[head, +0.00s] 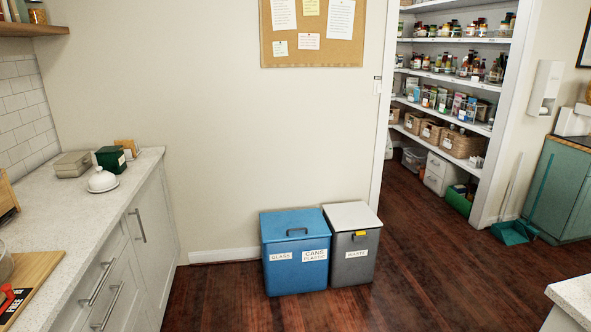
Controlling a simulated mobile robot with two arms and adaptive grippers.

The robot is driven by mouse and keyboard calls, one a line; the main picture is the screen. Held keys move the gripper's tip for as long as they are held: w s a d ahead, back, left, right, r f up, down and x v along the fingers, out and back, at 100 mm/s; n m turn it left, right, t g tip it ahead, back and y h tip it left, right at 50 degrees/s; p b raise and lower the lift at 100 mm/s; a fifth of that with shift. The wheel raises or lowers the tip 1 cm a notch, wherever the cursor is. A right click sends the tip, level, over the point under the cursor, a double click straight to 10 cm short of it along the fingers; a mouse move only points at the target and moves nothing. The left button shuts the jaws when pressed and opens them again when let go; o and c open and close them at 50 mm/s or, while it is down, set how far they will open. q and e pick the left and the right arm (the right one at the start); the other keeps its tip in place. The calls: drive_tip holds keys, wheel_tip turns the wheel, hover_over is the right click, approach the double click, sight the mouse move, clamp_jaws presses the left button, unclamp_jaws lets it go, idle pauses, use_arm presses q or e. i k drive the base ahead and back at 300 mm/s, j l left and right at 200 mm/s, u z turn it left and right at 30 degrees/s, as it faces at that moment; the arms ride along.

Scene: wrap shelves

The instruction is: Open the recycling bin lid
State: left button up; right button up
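The blue recycling bin (296,278) stands on the wooden floor against the far wall, near the middle of the head view. The front carries white labels reading "GLASS" and "CANS PLASTIC". Neither of my grippers shows in the head view.
A grey waste bin (354,266) with a pale lid stands directly right of the blue bin. A counter (60,218) with drawers runs along the left. A pantry doorway with stocked shelves (455,84) is at the right. The floor (400,295) before the bins is clear.

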sight(305, 224)
drive_tip(key=i, duration=1.75)
drive_tip(key=i+z, duration=0.1)
drive_tip(key=i, duration=0.5)
drive_tip(key=i+j+z, duration=0.1)
drive_tip(key=i, duration=0.45)
drive_tip(key=i+j, duration=0.15)
drive_tip(key=i, duration=0.45)
drive_tip(key=l+z, duration=0.05)
